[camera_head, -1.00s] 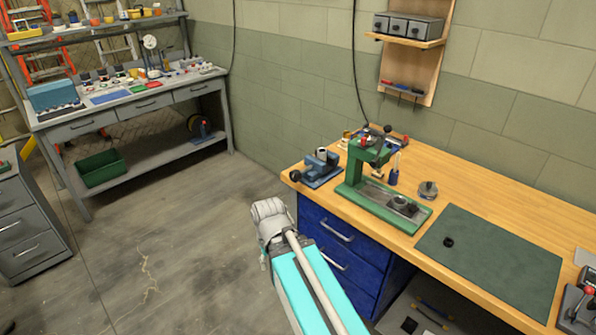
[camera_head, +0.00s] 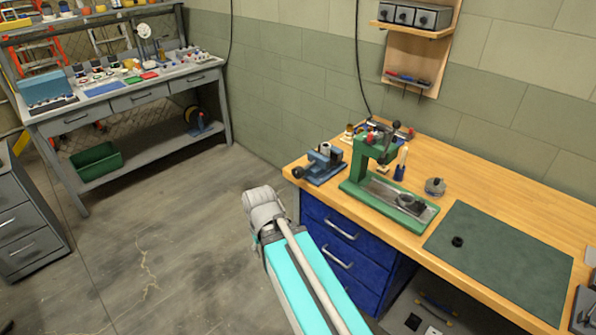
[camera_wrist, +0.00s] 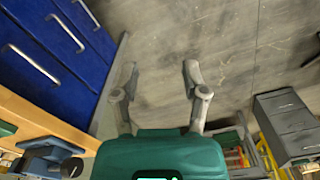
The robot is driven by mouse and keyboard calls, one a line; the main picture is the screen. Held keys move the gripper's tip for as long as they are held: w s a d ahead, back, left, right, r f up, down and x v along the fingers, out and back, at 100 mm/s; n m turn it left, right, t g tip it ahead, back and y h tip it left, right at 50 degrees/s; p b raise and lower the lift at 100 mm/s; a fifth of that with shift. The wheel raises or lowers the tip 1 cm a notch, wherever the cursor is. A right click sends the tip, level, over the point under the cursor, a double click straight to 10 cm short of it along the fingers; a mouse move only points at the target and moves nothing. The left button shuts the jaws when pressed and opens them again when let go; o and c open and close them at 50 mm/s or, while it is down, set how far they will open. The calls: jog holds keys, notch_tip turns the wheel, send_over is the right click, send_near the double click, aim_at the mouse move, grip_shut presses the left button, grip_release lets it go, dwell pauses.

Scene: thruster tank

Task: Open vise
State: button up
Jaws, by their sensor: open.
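A small blue-grey vise (camera_head: 320,165) sits at the left front corner of the wooden workbench (camera_head: 500,185), with a dark knob at its left end. How far apart its jaws are is too small to tell. It seems to show in the wrist view too, as a dark blue shape (camera_wrist: 48,160) at the lower left. My arm reaches up from the bottom of the head view, in front of the bench's blue drawers. In the wrist view my gripper (camera_wrist: 158,75) is open and empty, its two fingers apart over bare floor. It is clear of the vise.
A green press (camera_head: 375,175) stands right of the vise. A dark green mat (camera_head: 500,255) lies farther right. Blue drawers (camera_head: 345,240) with metal handles are under the bench. A grey workbench (camera_head: 140,95) stands at the back left. The floor (camera_head: 170,220) between is clear.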

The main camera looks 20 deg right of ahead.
jog(key=shift+o, duration=1)
jog(key=shift+w, duration=0.1)
jog(key=n+t+y+p, duration=0.2)
jog(key=n+t+p, duration=0.2)
jog(key=p, duration=0.9)
send_near(298, 168)
jog(key=r, duration=0.2)
jog(key=shift+s+f, duration=0.2)
jog(key=shift+s, duration=0.05)
jog(key=shift+f, duration=0.2)
jog(key=b+x, duration=1.2)
jog(key=x, duration=0.1)
jog(key=shift+w+d+f, duration=0.2)
jog(key=shift+w, duration=0.05)
